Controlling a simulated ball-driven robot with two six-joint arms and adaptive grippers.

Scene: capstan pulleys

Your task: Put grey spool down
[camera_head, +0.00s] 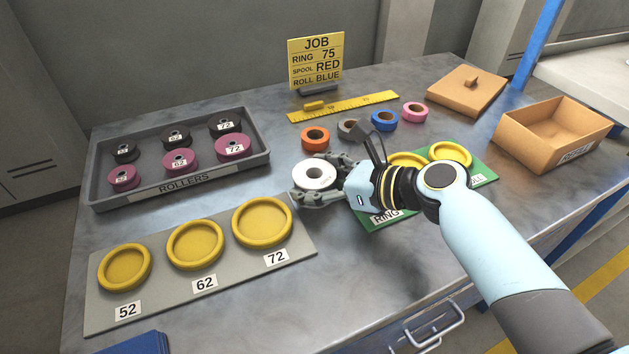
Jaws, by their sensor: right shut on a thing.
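My right gripper (305,186) is shut on a round white-topped spool-like piece (314,173) with a dark centre hole. It holds the piece over the table (345,262), between the roller tray and the green board; I cannot tell whether the piece touches the table. A grey spool (346,127) with a brown core lies behind the gripper, between an orange spool (315,145) and a blue spool (384,127), partly hidden by my gripper. A pink spool (415,113) lies at the row's right end. My left gripper is not in view.
A grey roller tray (95,171) stands at left. A grey board (160,309) with yellow rings marked 52, 62, 72 lies in front. A green board (486,171) with yellow rings is partly behind my arm. A job sign (316,60), yellow ruler (350,107) and open box (550,135) stand beyond.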

